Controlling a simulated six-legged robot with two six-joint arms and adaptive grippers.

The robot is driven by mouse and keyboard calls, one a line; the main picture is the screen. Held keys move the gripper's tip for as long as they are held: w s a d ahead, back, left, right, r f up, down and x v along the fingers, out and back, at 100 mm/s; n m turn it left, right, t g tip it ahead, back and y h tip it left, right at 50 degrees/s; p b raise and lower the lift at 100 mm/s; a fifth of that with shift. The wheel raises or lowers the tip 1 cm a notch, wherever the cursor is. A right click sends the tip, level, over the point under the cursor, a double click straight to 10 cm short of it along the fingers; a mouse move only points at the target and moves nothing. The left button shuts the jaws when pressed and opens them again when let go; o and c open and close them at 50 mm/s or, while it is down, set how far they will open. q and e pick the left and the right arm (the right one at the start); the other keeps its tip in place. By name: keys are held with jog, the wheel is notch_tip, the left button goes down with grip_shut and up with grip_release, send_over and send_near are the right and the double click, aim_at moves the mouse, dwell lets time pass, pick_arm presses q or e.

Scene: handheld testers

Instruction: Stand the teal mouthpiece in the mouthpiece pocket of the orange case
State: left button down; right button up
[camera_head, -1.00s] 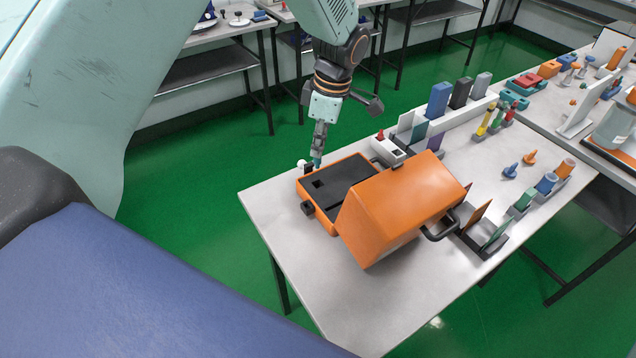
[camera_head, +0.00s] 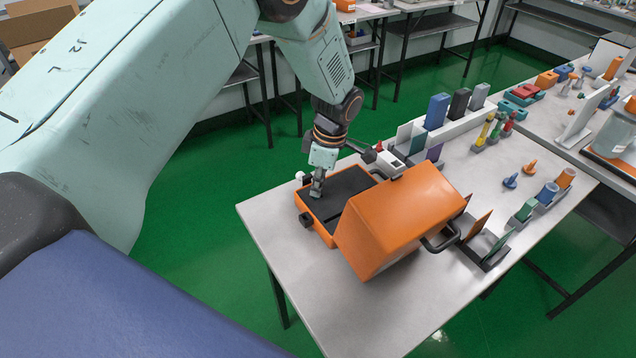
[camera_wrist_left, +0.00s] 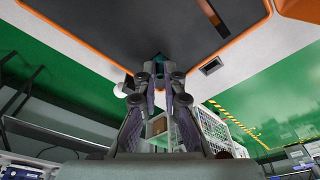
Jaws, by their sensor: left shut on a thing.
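The orange case (camera_head: 326,234) stands open on the table, with dark foam (camera_head: 350,182) in its base and its orange lid (camera_head: 405,215) tilted to the right. My left gripper (camera_head: 316,190) points down at the foam's left part. In the left wrist view my left gripper (camera_wrist_left: 159,82) is shut on the teal mouthpiece (camera_wrist_left: 159,70). Little of the mouthpiece shows between the fingers, and its lower end is hidden at the foam. The mouthpiece pocket is hidden by the gripper. I cannot tell how deep the mouthpiece sits. My right gripper is out of view.
A long slot (camera_wrist_left: 212,16) shows in the foam. A white holder (camera_head: 388,163) stands close behind the case. Upright coloured testers (camera_head: 437,111) line the back of the table (camera_head: 285,250), and small racks stand right of the lid. The front of the table is clear.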

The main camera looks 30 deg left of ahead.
pick_arm(q)
jog(key=shift+f, duration=0.15)
jog(key=c, duration=1.8)
grip_release()
jog(key=shift+s, duration=0.1)
jog(key=o, duration=0.3)
jog(key=shift+o, duration=0.2)
jog(key=shift+r, duration=0.45)
notch_tip(320, 180, up, 11)
jog(key=d+p, duration=0.1)
jog(key=d, duration=0.1)
jog(key=shift+w+r, duration=0.2)
jog(key=shift+w, duration=0.2)
